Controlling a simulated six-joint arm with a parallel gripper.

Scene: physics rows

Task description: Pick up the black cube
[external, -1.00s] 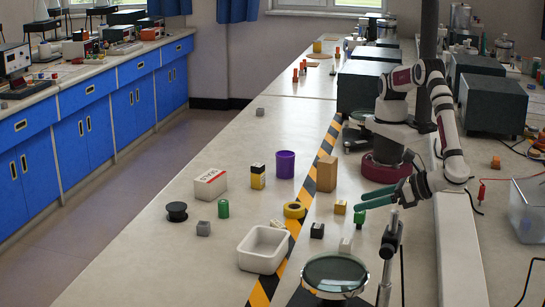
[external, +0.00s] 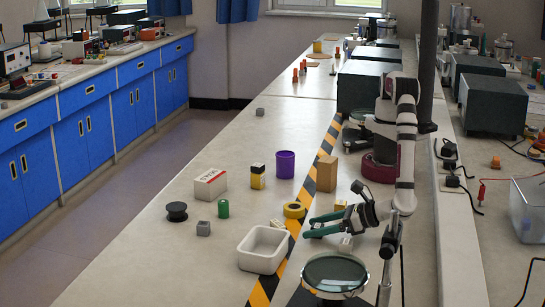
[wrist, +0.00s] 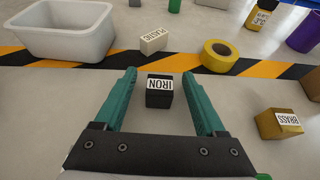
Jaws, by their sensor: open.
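The black cube (wrist: 159,97), labelled IRON, lies on the pale bench top in the wrist view. My gripper (wrist: 159,73) has its two green fingers spread wide, one on each side of the cube, with a gap on both sides. In the external view my gripper (external: 308,228) hangs low over the bench, and its fingers hide most or all of the cube. The fingers hold nothing. I cannot tell the exact height of the fingertips above the bench.
A white block labelled PLASTIC (wrist: 154,40) and a yellow tape roll (wrist: 220,56) lie beyond the cube. A brass block (wrist: 277,124) sits to the right. A white tray (wrist: 22,43) stands at upper left. A round magnifier (external: 335,272) stands near the front.

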